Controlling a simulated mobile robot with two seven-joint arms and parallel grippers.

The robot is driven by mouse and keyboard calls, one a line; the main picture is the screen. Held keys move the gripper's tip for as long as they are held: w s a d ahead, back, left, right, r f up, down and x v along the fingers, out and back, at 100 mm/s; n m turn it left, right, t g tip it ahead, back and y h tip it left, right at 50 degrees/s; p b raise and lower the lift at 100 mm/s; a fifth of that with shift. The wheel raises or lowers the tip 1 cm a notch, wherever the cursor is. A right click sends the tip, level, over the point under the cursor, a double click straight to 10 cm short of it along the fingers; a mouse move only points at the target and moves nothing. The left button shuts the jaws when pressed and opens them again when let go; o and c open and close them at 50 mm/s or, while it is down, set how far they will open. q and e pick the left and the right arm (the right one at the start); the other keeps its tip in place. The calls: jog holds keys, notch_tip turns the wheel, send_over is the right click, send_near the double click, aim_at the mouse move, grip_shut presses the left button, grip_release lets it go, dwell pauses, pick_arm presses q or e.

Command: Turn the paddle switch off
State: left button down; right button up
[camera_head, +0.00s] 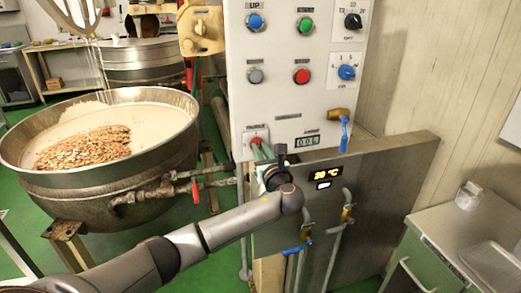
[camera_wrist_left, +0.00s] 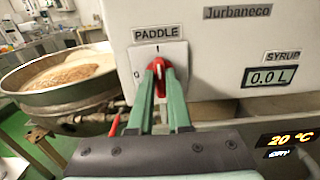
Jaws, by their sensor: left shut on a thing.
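The paddle switch (camera_wrist_left: 157,67) is a red knob on a white plate under the label PADDLE (camera_wrist_left: 157,33). Its red handle stands roughly upright, its tip toward the top of the plate. The green fingers of my left gripper (camera_wrist_left: 160,76) are shut on the knob from both sides and partly hide it. In the head view my left gripper (camera_head: 264,151) reaches the lower left of the white control panel (camera_head: 285,105), and the knob is mostly hidden there. My right gripper is in neither view.
A large kettle (camera_head: 150,186) with nougat and nuts stands left of the panel. Red-handled pipework (camera_head: 195,192) is close to my left arm. A blue-handled valve (camera_head: 344,136) sits right of the switch. A grey counter (camera_head: 450,232) is at right.

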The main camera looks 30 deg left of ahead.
pick_arm(q)
jog(key=shift+n, duration=0.3)
dwell(0.4)
jog(key=n+b, duration=0.2)
jog(key=n, duration=0.3)
jog(key=n+b, duration=0.2)
jog(key=n, duration=0.4)
jog(key=n+b, duration=0.2)
jog(key=n, duration=0.4)
jog(key=shift+s+a+f, duration=0.1)
jog(key=shift+s+f, duration=0.1)
jog(key=shift+f, duration=0.2)
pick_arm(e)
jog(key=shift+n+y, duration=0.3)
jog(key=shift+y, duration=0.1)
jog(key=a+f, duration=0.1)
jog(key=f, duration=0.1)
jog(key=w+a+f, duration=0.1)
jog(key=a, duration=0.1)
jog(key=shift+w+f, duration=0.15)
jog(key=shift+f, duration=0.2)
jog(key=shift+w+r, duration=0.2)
